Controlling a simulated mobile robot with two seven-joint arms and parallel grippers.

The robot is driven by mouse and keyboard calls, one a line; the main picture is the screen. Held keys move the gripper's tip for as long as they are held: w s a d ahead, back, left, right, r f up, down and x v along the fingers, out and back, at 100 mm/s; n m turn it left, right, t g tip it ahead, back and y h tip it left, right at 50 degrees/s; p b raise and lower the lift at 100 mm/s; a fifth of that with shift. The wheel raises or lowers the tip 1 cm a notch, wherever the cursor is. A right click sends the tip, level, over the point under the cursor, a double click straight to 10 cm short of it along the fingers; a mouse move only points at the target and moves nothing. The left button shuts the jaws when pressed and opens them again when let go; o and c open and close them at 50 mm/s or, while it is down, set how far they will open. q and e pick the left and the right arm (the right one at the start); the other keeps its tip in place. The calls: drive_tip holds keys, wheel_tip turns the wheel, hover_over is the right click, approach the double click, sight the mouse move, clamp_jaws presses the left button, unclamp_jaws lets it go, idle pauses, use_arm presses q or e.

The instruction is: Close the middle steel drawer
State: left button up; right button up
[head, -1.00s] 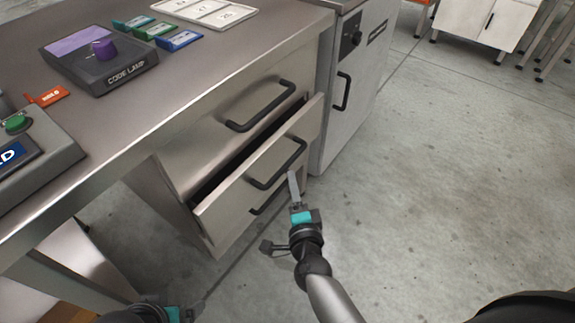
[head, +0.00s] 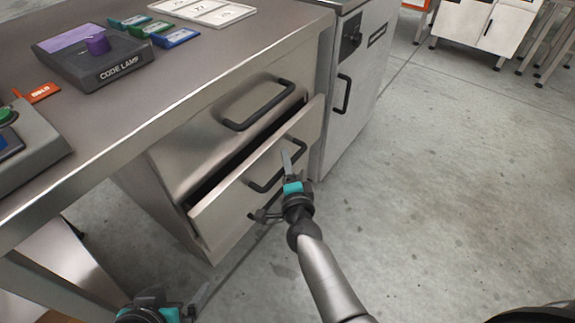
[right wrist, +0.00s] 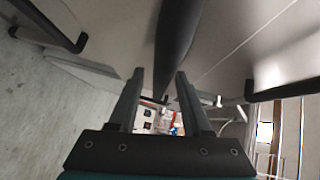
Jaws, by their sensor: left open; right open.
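The middle steel drawer (head: 240,198) stands out from the drawer unit under the bench, with a dark gap behind its front. Its black bar handle (head: 258,186) is partly hidden by my right gripper. My right gripper (head: 287,163) is at the handle's right part, in front of the drawer face. In the right wrist view, the open fingers (right wrist: 157,82) have a dark bar (right wrist: 174,45) between and beyond them; I cannot tell whether they touch it. My left gripper (head: 203,298) is low at the lower left, away from the drawer, and open.
The upper drawer (head: 215,130) looks shut. The lower drawer is mostly hidden. A grey cabinet (head: 352,100) stands right of the drawers. The bench top (head: 190,75) holds a code lamp box (head: 95,60), coloured cards and a white tray (head: 215,10). Open floor (head: 450,180) lies to the right.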

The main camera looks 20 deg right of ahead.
drive_tip(key=shift+c, duration=0.2)
clamp_jaws()
idle(1.1)
